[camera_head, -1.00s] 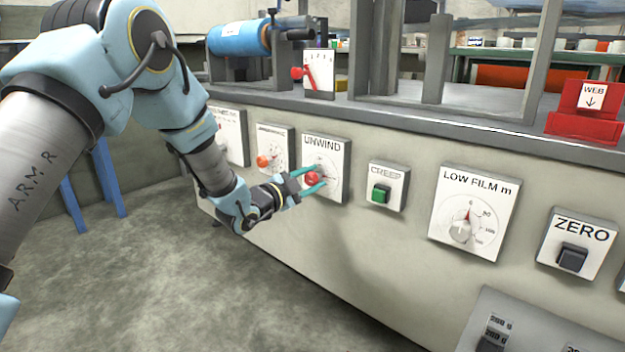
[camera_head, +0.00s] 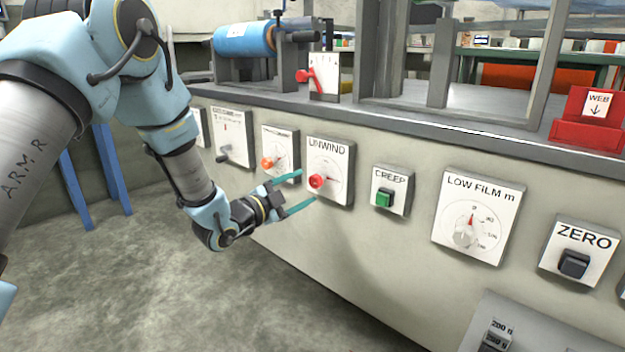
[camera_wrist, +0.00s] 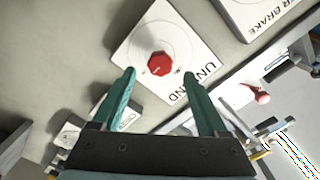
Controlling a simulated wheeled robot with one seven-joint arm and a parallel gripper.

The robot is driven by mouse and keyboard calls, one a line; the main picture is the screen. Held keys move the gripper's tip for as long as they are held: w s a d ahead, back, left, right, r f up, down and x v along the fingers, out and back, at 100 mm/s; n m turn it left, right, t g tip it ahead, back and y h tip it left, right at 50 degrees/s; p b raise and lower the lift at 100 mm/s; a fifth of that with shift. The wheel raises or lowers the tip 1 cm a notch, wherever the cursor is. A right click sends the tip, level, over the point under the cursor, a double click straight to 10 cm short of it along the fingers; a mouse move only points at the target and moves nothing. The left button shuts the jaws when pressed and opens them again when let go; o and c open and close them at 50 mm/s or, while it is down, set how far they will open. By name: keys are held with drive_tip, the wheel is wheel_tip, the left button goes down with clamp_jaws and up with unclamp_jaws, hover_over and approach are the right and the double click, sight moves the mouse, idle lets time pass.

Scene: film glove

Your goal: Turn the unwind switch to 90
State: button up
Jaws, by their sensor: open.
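The unwind switch is a red knob (camera_head: 317,181) on a white plate (camera_head: 338,160) labelled UNWIND, on the machine's front panel. In the wrist view the red knob (camera_wrist: 159,64) sits ahead of and between my fingertips, with a pale mark on its face. The plate's printed scale is too small to read. My gripper (camera_head: 307,189) is open and empty. Its two teal fingers point at the plate, one at upper left and one below the knob. In the wrist view my gripper (camera_wrist: 159,75) shows a clear gap around the knob, and neither finger appears to touch it.
Left of the unwind plate is a plate with an orange knob (camera_head: 267,163). To the right are the green CREEP button (camera_head: 384,197), the LOW FILM dial (camera_head: 464,236) and the ZERO button (camera_head: 573,263). A ledge (camera_head: 420,120) runs above. The floor (camera_head: 260,310) in front is clear.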

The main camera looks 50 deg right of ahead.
drive_tip(key=shift+w+a+p, duration=0.1)
drive_tip(key=shift+a+p, duration=0.25)
drive_tip(key=shift+a, duration=1.95)
drive_tip(key=w+a+n+t+y+p, duration=0.1)
drive_tip(key=w+a+n+t+y, duration=0.5)
drive_tip(key=w+a, duration=0.6)
drive_tip(key=w+a+r+n+t+y+p, duration=0.1)
drive_tip(key=w+a+n+y, duration=0.3)
drive_tip(key=a, duration=0.4)
drive_tip(key=w+a+n+t+y, duration=0.1)
drive_tip(key=w+a+n, duration=0.3)
drive_tip(key=w+a, duration=0.25)
drive_tip(key=s+a+n+g+y+p, duration=0.15)
drive_tip(key=a+n, duration=0.25)
drive_tip(key=a, duration=0.5)
drive_tip(key=s+a+n+y, duration=0.2)
drive_tip(key=a+n+y, duration=0.1)
drive_tip(key=a, duration=0.6)
drive_tip(key=s+a+r+n+g+y, duration=0.2)
drive_tip(key=s+a+r+n+g, duration=0.15)
drive_tip(key=s+a+n, duration=0.55)
wheel_tip(320, 180, up, 37)
drive_tip(key=s+a+m+p, duration=0.1)
drive_tip(key=s+m+p, duration=0.1)
drive_tip(key=p, duration=3.6)
drive_tip(key=shift+s+a, duration=0.35)
drive_tip(key=shift+a, duration=0.05)
